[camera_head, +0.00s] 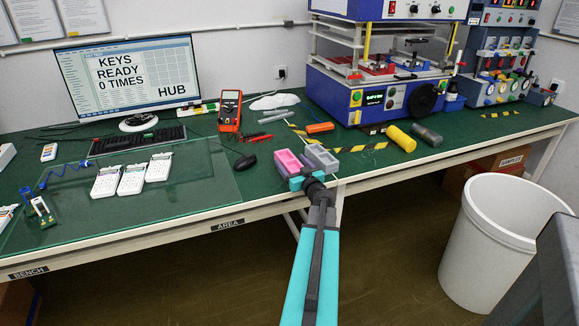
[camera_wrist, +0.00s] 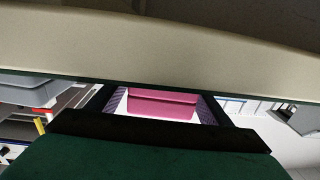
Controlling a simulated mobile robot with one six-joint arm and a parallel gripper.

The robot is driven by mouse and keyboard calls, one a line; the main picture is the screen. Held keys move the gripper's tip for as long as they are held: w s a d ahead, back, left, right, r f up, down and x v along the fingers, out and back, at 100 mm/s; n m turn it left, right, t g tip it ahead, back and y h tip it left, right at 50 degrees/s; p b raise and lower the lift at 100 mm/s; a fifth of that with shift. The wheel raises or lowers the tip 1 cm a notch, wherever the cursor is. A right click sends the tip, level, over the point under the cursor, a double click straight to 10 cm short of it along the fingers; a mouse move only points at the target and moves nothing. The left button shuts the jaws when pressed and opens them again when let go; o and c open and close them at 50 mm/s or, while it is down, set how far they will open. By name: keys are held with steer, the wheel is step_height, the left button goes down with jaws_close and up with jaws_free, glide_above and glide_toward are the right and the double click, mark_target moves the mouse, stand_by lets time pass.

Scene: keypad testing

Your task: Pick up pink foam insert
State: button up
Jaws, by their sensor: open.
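The pink foam insert (camera_head: 287,161) is a small block with hollows, lying near the bench's front edge in the head view. My gripper (camera_head: 304,177) reaches over that edge, just in front of it and close to the grey insert. In the wrist view the pink foam insert (camera_wrist: 160,106) shows between the two spread, patterned fingers of my gripper (camera_wrist: 160,97). There are light gaps on both sides of the pink. The gripper is open. I cannot tell how deep the insert sits between the fingers.
A grey insert (camera_head: 321,157) stands right beside the pink one. A black mouse (camera_head: 246,162) lies to the left, and a yellow cylinder (camera_head: 400,138) to the right. The blue press (camera_head: 372,97) stands behind. A white bin (camera_head: 497,240) stands on the floor at right.

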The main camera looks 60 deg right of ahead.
steer(key=shift+x, duration=1)
steer(key=c, duration=1.1)
